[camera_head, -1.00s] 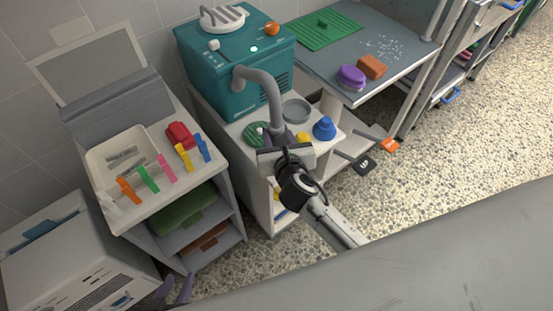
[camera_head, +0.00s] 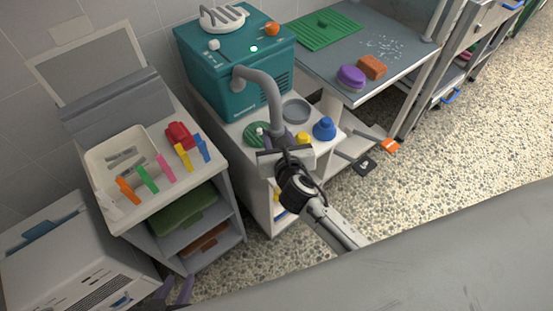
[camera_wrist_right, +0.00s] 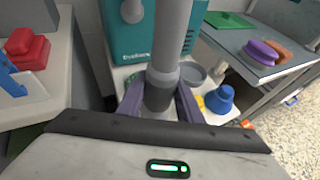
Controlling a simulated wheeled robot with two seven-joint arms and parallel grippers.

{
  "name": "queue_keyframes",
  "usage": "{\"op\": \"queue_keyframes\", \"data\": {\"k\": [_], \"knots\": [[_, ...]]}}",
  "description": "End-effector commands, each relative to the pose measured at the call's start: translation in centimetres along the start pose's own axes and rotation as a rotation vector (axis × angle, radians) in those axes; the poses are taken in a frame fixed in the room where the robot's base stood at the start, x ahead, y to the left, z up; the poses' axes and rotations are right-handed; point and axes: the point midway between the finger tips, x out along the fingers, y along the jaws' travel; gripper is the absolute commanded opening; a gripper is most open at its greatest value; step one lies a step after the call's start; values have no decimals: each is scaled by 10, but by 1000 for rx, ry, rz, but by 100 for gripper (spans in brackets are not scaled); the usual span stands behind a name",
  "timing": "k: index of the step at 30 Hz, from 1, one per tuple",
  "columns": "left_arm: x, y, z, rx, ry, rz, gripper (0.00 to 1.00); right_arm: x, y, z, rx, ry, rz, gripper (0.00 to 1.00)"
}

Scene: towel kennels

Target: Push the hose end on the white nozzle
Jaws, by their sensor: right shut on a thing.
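My right gripper (camera_head: 278,142) is shut on the lower end of the grey hose (camera_head: 268,88), which arches out of the teal machine (camera_head: 225,75). In the right wrist view the hose end (camera_wrist_right: 160,97) hangs upright between the purple fingers (camera_wrist_right: 158,105). It is above the white cabinet top. A small white piece (camera_head: 260,131), perhaps the white nozzle, shows on a green striped disc (camera_head: 252,140) just left of the hose end. A yellow nozzle (camera_head: 302,138) and a blue nozzle (camera_head: 324,129) stand to the right. The contact under the hose end is hidden. My left gripper (camera_head: 178,289) is low at the left, fingers apart, partly cut off.
A grey round dish (camera_head: 297,110) sits behind the nozzles. At left, a cart holds a cream tray (camera_head: 97,167), coloured clips and a red block (camera_head: 180,136). At right, a grey table (camera_head: 392,65) carries purple and orange brushes. Open floor lies at right.

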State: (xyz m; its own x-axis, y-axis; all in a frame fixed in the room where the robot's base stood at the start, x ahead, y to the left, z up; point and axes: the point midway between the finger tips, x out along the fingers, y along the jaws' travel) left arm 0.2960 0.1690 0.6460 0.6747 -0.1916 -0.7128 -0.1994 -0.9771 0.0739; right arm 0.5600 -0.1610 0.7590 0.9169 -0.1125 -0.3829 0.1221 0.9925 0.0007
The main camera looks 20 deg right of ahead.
Motion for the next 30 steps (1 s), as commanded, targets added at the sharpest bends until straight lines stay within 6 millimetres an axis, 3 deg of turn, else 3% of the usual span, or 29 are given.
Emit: {"op": "queue_keyframes", "data": {"k": [25,30], "knots": [[2,0,3,0,-1,0,31,2,0,-6,0,0,0,3],[-7,1,-6,0,-2,0,31,-2,0,5,-1,1,0,3]]}}
